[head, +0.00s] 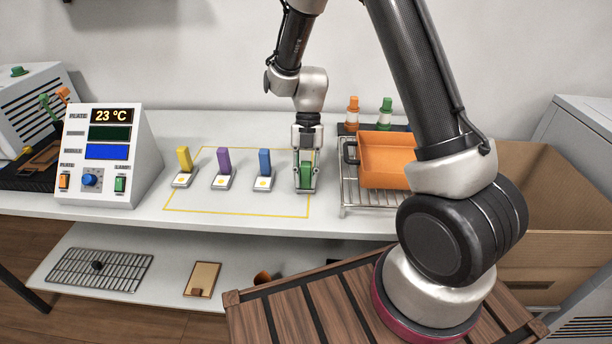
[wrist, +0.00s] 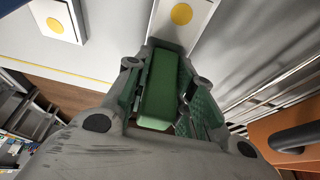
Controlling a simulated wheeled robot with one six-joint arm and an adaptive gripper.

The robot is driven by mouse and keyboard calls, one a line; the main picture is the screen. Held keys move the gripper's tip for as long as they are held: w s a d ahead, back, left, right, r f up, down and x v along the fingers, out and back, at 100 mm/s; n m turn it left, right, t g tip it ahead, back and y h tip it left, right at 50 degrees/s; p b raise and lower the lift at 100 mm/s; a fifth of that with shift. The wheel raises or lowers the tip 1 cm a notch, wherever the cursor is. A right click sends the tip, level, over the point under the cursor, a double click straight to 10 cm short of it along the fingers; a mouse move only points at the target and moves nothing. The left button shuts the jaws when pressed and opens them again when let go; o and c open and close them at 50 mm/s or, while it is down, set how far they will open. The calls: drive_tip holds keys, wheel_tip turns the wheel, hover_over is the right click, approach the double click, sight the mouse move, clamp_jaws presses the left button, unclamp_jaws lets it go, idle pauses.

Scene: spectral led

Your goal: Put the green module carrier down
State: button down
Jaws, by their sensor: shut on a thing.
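The green module carrier (head: 306,175) is upright between the fingers of my gripper (head: 305,186), at the right end of the row of carriers on the bench. In the wrist view its green handle (wrist: 159,90) lies between the two finger pads of my gripper (wrist: 170,100). Its pale base with a yellow dot (wrist: 181,14) shows past the fingertips. My gripper is shut on the handle and points down. The carrier is inside the yellow outline, near its right side. I cannot tell whether its base touches the bench.
Yellow (head: 184,165), purple (head: 223,168) and blue (head: 264,170) carriers stand to the left. A wire rack with an orange tray (head: 385,160) is close on the right. A control box (head: 108,155) stands at left. A cardboard box (head: 560,215) is far right.

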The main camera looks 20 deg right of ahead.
drive_tip(key=c, duration=1.2)
unclamp_jaws()
drive_tip(key=shift+f, duration=0.1)
drive_tip(key=d+r+m+t, duration=0.1)
drive_tip(key=d+r+m, duration=0.2)
drive_tip(key=r, duration=0.6)
drive_tip(key=d+r+m+t, duration=0.1)
drive_tip(key=d+r+m, duration=0.15)
drive_tip(key=r, duration=0.65)
drive_tip(key=s+d+r+m+t+h, duration=0.1)
drive_tip(key=s+d+r+m+t, duration=0.2)
drive_tip(key=s+m, duration=0.6)
drive_tip(key=s+d+r+m+t, duration=0.3)
drive_tip(key=s+d+r+m, duration=0.3)
drive_tip(key=m, duration=1.1)
drive_tip(key=shift+s+d+h, duration=0.2)
drive_tip(key=shift+s+h, duration=0.2)
drive_tip(key=shift+s, duration=1.6)
